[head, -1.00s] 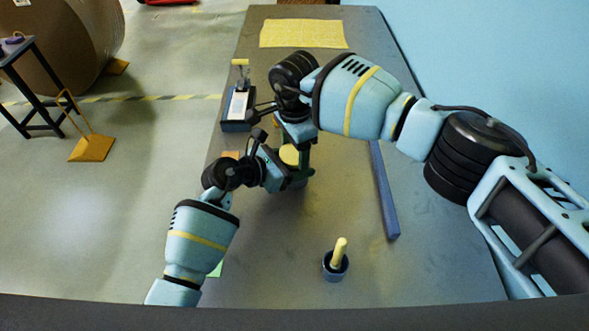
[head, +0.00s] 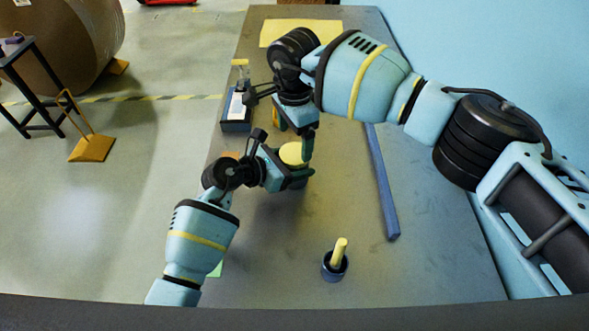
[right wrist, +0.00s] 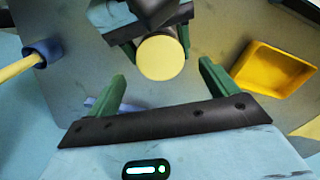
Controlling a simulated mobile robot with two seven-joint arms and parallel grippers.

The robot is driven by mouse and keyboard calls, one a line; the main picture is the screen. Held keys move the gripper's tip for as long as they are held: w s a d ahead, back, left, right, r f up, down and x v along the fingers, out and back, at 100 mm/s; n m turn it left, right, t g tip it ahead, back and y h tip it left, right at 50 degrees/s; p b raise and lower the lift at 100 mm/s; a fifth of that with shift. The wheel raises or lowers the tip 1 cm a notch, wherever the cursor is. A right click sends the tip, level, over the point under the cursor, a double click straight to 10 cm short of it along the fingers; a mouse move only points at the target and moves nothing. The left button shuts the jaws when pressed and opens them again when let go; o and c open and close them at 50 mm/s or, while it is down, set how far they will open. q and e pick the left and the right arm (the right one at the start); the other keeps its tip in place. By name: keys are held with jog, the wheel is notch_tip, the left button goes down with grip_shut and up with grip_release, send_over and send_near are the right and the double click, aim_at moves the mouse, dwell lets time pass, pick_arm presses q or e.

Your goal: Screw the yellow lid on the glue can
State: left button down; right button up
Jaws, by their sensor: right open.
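The yellow lid (head: 292,153) shows as a round pale-yellow disc at the left gripper, near the middle of the table. In the right wrist view the lid (right wrist: 161,57) faces the camera, centred just beyond the fingers. The glue can under it is mostly hidden. My left gripper (head: 291,172) comes in from the left, closed around the can just below the lid. My right gripper (head: 295,138) is open above and behind the lid. In the right wrist view its green fingers (right wrist: 163,80) stand wide apart, with nothing between them. I cannot tell how the lid sits on the can.
A dark blue cup (head: 335,267) with a yellow-handled tool stands at the front. A long blue bar (head: 382,190) lies to the right. A yellow tray (right wrist: 275,69) shows in the right wrist view. A dark blue holder (head: 236,124) stands at the left edge. The front table is mostly clear.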

jog(key=shift+r, duration=0.15)
jog(key=o, duration=0.3)
notch_tip(320, 180, up, 12)
dwell(0.7)
pick_arm(q)
jog(key=shift+c, duration=1.2)
grip_release()
